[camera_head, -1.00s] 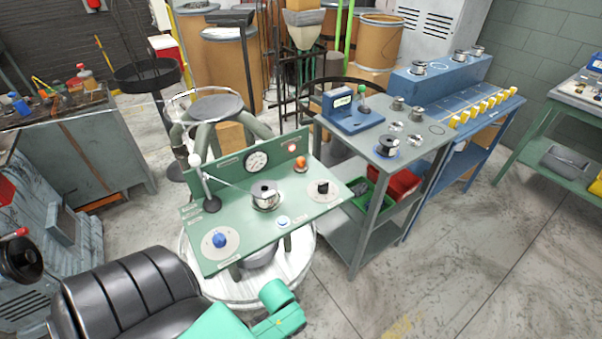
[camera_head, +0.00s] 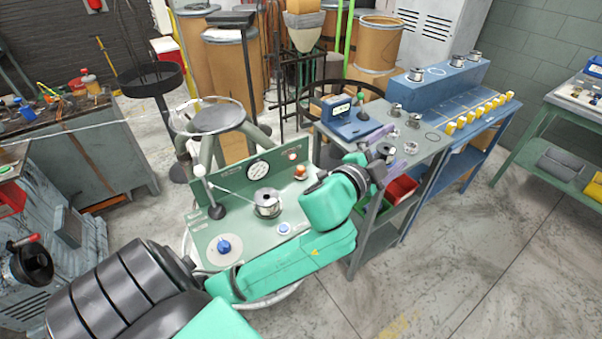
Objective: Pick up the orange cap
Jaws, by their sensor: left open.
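The orange cap (camera_head: 301,173) sits upright on the right part of the green spring coiler panel (camera_head: 240,244), near its back wall. It is small and partly close behind my arm's outline. My left gripper (camera_head: 390,154) is open, with pale purple fingers spread over the front of the grey table, to the right of the cap and apart from it. A dark-and-silver spool (camera_head: 385,150) shows between the fingers; I cannot tell whether they touch it. My right gripper is not in view.
A blue device (camera_head: 350,122) stands on the grey table. My arm crosses the panel's front right.

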